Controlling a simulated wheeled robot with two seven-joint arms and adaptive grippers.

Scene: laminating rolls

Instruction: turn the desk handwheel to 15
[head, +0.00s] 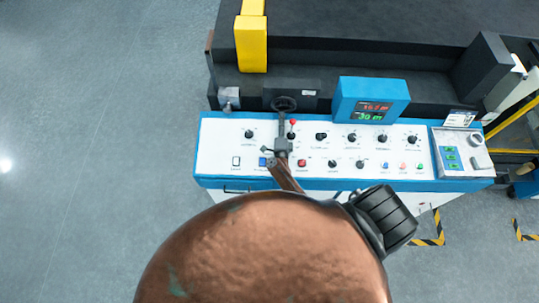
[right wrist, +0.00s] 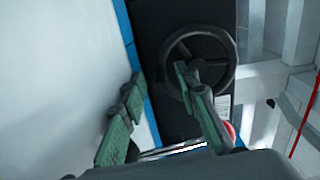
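The black desk handwheel (head: 284,103) is at the back edge of the white and blue control desk, left of centre in the head view. In the right wrist view the handwheel (right wrist: 201,58) shows as a dark ring on a black panel. My right gripper (head: 284,124) reaches to the handwheel. In the right wrist view the right gripper (right wrist: 157,80) has its green-padded fingers apart with nothing between them. One finger overlaps the wheel's hub and lower rim; I cannot tell whether it touches. The other finger is left of the wheel. My left gripper is not in view.
A blue display box (head: 371,100) with red and green digits, too small to read surely, stands right of the wheel. Knobs and buttons cover the control desk (head: 221,147). Open floor lies left.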

